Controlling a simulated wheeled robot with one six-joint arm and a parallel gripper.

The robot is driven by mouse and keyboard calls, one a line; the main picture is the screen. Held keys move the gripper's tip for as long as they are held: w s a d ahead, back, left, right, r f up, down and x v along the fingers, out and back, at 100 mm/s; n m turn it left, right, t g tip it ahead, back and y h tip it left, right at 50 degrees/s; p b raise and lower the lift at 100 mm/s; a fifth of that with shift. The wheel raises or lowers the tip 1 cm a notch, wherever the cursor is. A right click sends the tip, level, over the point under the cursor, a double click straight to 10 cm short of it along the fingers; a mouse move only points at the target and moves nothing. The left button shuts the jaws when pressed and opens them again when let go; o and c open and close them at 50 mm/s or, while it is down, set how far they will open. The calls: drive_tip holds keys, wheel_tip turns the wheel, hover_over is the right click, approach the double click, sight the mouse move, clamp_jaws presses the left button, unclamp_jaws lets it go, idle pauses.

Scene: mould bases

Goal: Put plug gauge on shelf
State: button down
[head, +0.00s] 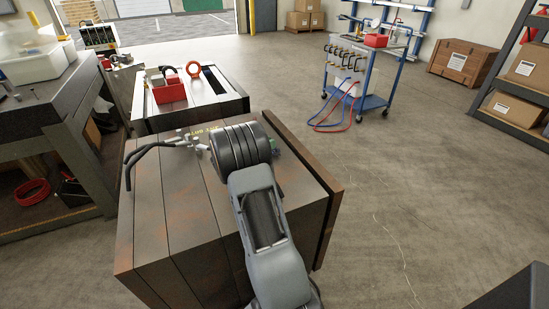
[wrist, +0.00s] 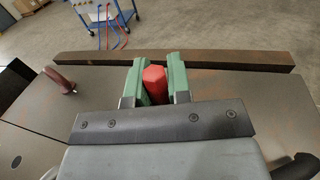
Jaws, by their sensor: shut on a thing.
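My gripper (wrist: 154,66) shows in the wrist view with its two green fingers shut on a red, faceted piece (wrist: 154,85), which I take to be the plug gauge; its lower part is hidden. It is above the large brown mould base (wrist: 230,90). In the head view my gripper (head: 277,149) is mostly hidden behind my wrist, and the held piece cannot be seen. A dark shelf rack (head: 508,118) with cardboard boxes stands at the right, and a blue-framed shelf (head: 426,20) stands at the back. I cannot tell which is the task's shelf.
The mould base (head: 165,225) bears black hoses (head: 142,152) and fittings. A blue tool cart (head: 369,75) trails hoses.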

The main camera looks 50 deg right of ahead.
drive_tip(key=shift+s+d+f, duration=0.35)
drive_tip(key=shift+d+f, duration=0.05)
drive_tip(key=shift+f, duration=0.25)
drive_tip(key=shift+s+d+f, duration=0.35)
drive_tip(key=shift+d+f, duration=0.05)
drive_tip(key=shift+f, duration=0.2)
drive_tip(key=shift+s+d+f+b, duration=0.15)
drive_tip(key=shift+f+b, duration=0.15)
drive_tip(key=shift+f, duration=1.45)
drive_tip(key=shift+f, duration=0.2)
drive_tip(key=c, duration=1.1)
unclamp_jaws()
drive_tip(key=shift+r, duration=0.1)
